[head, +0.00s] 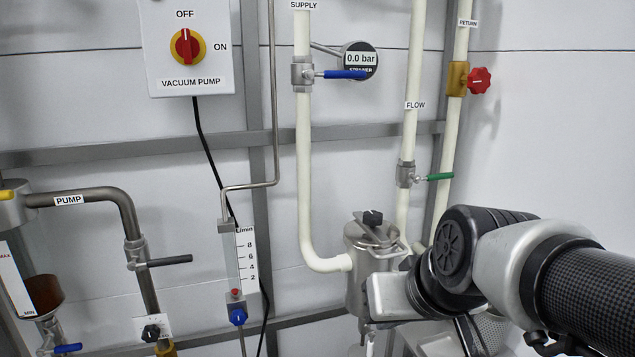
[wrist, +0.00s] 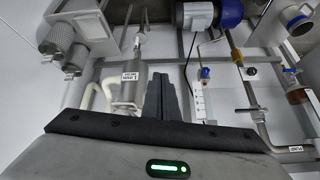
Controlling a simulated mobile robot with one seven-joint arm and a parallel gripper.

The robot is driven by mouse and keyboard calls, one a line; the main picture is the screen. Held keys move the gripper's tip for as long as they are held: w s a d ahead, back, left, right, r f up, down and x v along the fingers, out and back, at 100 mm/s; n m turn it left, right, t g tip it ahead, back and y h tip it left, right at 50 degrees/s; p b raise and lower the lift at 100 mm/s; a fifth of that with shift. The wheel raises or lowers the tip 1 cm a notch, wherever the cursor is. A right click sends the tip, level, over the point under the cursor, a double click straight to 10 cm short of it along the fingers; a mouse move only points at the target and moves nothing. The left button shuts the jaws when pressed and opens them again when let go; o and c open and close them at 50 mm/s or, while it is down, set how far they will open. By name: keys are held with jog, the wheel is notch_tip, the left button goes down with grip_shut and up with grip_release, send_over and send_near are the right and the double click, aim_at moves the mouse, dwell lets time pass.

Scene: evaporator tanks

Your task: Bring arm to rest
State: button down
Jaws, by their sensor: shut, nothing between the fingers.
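My arm (head: 455,262) reaches in from the right edge of the head view, folded in front of the lower right piping. It hides part of the metal strainer vessel (head: 358,240) and the pipes beside it. My gripper's fingers are not clearly visible in the head view. In the wrist view my gripper (wrist: 163,84) shows as two dark fingers close together, shut and empty. The strainer vessel also appears in the wrist view (wrist: 128,92), behind and left of the fingers. I cannot tell the gap between them.
A flow meter (head: 240,262) and pump pipe (head: 122,205) stand left.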

jog(key=s+d+m+g+h, duration=0.15)
jog(key=s+d, duration=0.25)
jog(key=s, duration=0.4)
notch_tip(320, 180, up, 28)
jog(key=p, duration=2.8)
jog(key=shift+w+a, duration=0.2)
jog(key=shift+f+n, duration=0.15)
jog(key=shift+n, duration=0.1)
